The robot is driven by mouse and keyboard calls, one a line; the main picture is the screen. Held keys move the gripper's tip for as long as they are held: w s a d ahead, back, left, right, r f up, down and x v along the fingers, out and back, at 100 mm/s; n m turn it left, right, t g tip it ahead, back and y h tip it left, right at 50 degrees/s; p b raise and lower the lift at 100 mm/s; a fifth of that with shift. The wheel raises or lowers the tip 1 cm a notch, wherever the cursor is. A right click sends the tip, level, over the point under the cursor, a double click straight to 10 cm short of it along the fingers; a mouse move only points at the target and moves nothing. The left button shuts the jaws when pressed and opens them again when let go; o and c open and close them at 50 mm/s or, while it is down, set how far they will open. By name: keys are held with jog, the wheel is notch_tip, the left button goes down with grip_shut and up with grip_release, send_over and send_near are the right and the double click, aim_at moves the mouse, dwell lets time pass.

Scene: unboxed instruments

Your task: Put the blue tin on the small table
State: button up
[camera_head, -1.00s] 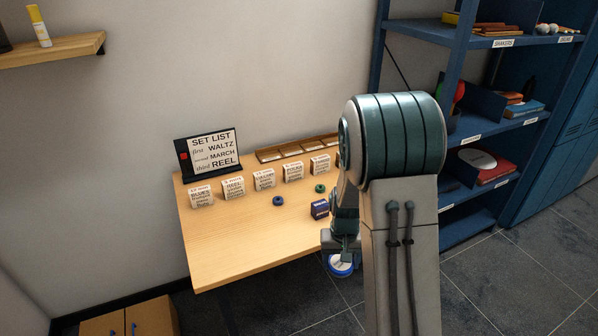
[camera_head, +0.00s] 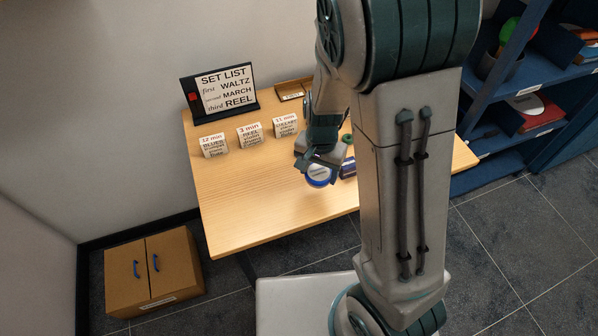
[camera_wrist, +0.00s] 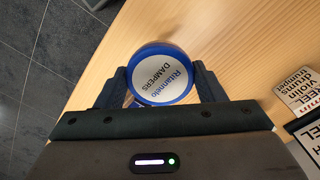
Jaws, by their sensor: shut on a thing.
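The blue tin (camera_wrist: 161,74), round with a white lid label reading "Ritornello DAMPERS", is between the two fingers of my gripper (camera_wrist: 158,86) in the wrist view. My gripper is shut on it. In the head view the tin (camera_head: 320,174) hangs below my gripper (camera_head: 318,168), over the wooden table (camera_head: 245,210). I cannot tell exactly how far it is above the tabletop. My arm hides the right part of the table.
A dark blue box (camera_head: 348,167) is close beside the tin. The table's front left is clear. A low cabinet (camera_head: 152,272) stands on the floor.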

send_over(296, 193)
notch_tip(296, 193, down, 3)
jog(key=shift+f, duration=0.15)
jog(key=shift+a+f, duration=0.1)
jog(key=shift+f, duration=2)
jog(key=shift+f, duration=0.15)
jog(key=o, duration=1)
